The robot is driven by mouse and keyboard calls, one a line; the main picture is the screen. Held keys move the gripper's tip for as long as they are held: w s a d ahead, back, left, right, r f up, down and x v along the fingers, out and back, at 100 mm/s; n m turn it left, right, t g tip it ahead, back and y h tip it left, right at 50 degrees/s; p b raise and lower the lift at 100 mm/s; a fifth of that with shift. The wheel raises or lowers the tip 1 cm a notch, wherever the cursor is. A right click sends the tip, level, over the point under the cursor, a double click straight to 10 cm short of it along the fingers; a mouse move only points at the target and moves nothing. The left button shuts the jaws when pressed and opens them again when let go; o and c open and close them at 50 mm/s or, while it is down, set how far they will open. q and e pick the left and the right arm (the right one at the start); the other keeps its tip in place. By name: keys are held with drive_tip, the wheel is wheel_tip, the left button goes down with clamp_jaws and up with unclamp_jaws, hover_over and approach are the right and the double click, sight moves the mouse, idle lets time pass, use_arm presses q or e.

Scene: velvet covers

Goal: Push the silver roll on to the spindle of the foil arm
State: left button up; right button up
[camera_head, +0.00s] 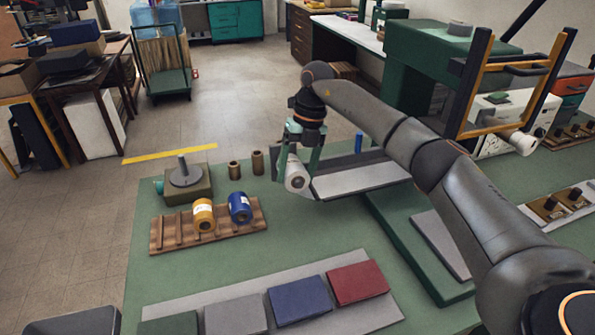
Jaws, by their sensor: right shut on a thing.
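My right gripper (299,164) hangs above the green table with its green fingers shut on the silver roll (297,179). The roll's round pale end faces me. The gripper is near the left end of a long grey plate. At the right stands a machine with a black and orange frame (517,75) and a white cylinder (523,142) sticking out at its front. I cannot tell for sure whether this is the foil arm, and I see no bare spindle on it. The held roll is well to the left of it. My left gripper is not in view.
A wooden rack (172,234) holds a gold roll (203,215) and a blue roll (240,207). A turntable-like device (184,178) and two small brown cylinders (246,165) stand behind it. Several coloured covers, one red (357,283), lie in front.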

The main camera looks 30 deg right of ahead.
idle(0.3)
drive_tip(key=o, duration=1.5)
drive_tip(key=shift+c, duration=0.2)
drive_tip(key=shift+r, duration=0.1)
drive_tip(key=v, duration=1.2)
